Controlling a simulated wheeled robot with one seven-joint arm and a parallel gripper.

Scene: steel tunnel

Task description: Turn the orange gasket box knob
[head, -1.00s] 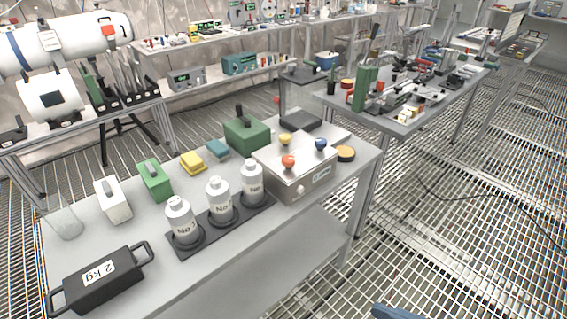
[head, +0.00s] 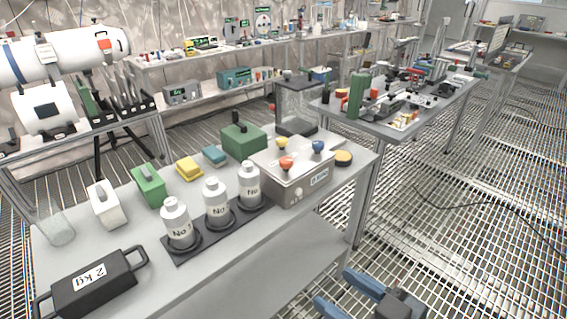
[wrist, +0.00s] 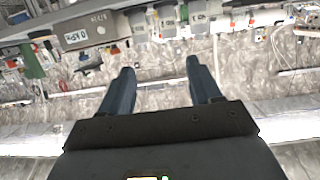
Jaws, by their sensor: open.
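The orange knob (head: 286,163) stands on the near part of the lid of the grey metal gasket box (head: 284,196). A yellow knob (head: 281,143) and a blue knob (head: 317,146) sit behind it on the same lid. The box is at the right end of the near table. My gripper (head: 338,292) is at the bottom of the head view, below and in front of the table, apart from the box. In the wrist view its two blue fingers (wrist: 158,78) are spread with nothing between them. The box (wrist: 92,30) shows at the wrist view's upper left.
White bottles (head: 214,206) in a black rack stand left of the box. A black 2 kg weight (head: 92,285) is at the left front. The grating floor (head: 470,250) at right is largely open.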

